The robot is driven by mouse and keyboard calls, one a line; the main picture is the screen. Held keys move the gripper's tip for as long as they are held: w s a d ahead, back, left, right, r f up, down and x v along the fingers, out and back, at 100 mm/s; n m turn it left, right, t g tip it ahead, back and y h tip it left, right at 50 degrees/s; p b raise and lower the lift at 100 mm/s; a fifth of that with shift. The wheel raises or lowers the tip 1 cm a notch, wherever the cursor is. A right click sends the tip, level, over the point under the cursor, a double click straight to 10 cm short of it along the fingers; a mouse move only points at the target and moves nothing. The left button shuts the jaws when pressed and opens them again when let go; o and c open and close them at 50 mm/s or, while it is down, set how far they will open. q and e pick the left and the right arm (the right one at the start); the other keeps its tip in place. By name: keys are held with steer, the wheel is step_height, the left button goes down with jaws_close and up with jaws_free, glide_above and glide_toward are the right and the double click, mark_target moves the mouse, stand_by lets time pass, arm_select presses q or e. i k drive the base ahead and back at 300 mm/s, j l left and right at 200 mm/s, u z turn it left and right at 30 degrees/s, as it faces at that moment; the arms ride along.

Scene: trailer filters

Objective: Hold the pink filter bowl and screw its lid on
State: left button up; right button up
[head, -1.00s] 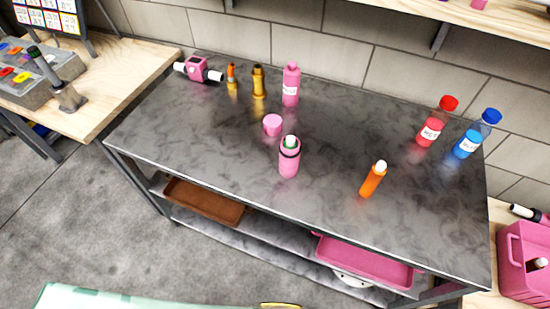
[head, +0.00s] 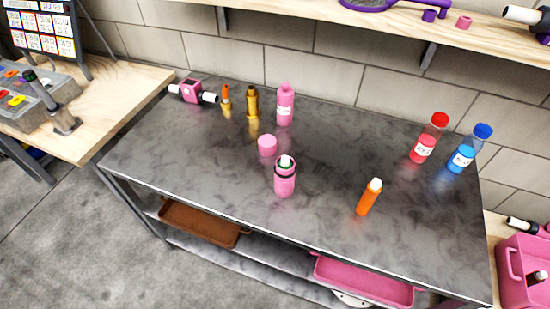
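The pink filter bowl (head: 285,181) stands upright near the middle of the dark metal table, with a dark ring near its top and a white and green piece showing in its mouth. A short pink round piece (head: 267,145), which looks like the lid, sits on the table just behind and left of the bowl, apart from it. Neither of my grippers shows in the head view.
On the table (head: 340,230) are a pink bottle (head: 285,105), a brass piece (head: 253,103), a pink block with white ends (head: 192,92), an orange cylinder (head: 368,198), a red-capped bottle (head: 422,148) and a blue-capped bottle (head: 461,158). The front right is clear.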

mark_target(284, 180)
steer(key=i+j, duration=0.1)
steer(key=j, duration=0.45)
steer(key=j+z, duration=0.1)
steer(key=j, duration=0.5)
steer(key=i+j, duration=0.15)
steer(key=j, duration=0.4)
